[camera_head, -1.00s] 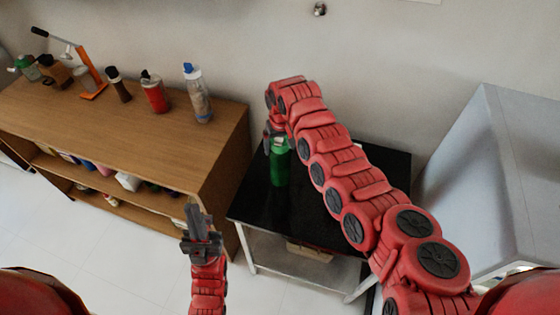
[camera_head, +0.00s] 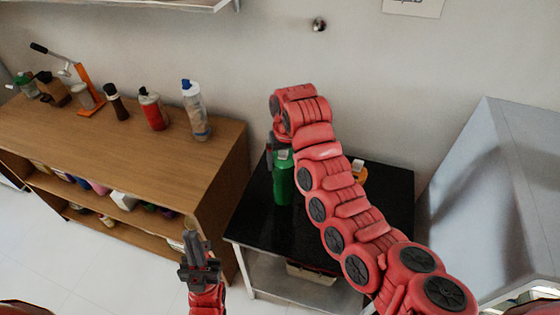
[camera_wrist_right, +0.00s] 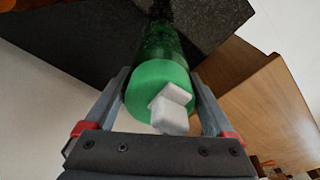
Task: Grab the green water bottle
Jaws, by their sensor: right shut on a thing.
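The green water bottle (camera_head: 284,184) stands at the black-topped table, with a pale cap. My right gripper (camera_head: 276,150) is at its upper part, partly hidden by my arm. In the right wrist view the bottle (camera_wrist_right: 160,82) with its white spout lies between the two fingers of my right gripper (camera_wrist_right: 162,92), which is shut on it. My left gripper (camera_head: 194,240) is in front of the wooden shelf, away from the bottle, with nothing visible in it; its finger gap is too small to tell.
The black-topped table (camera_head: 257,215) stands between the wooden shelf (camera_head: 130,150) and a large grey box-like unit (camera_head: 490,170). Several bottles, including a red one (camera_head: 152,110), stand on the shelf top. An orange round item (camera_head: 361,175) lies behind my right arm.

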